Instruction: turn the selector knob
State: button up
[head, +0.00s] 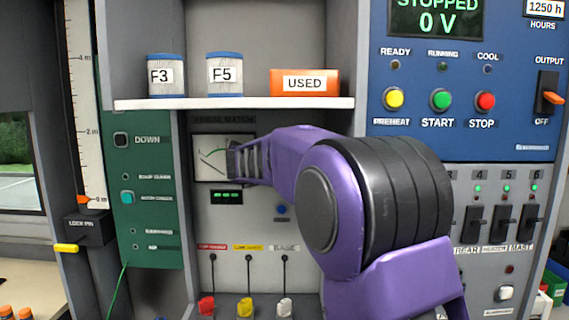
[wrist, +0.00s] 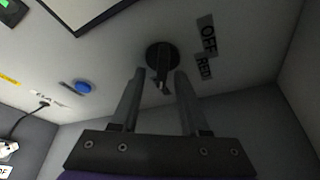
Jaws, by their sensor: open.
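The selector knob (wrist: 161,56) is a round black knob with a protruding grip, on the light grey panel, in the upper middle of the wrist view. OFF and RED labels (wrist: 206,46) are to its right. My gripper (wrist: 160,74) is open. Its two fingers point at the knob, one on each side of the protruding grip, with gaps visible. I cannot tell how far they are from the panel. In the head view my gripper (head: 247,160) is in front of the grey panel beside the meter. The knob cannot be made out there.
A blue button (wrist: 82,87) is left of the knob in the wrist view. In the head view, a shelf (head: 230,103) with two canisters and an orange box (head: 305,82) is above my arm. Hanging cables (head: 248,275) are below the meter (head: 212,158).

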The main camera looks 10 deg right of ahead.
jog(key=shift+d, duration=0.1)
jog(key=b+v, duration=0.1)
jog(key=v, duration=1.6)
jog(key=shift+a, duration=0.2)
jog(key=shift+s+f, duration=0.1)
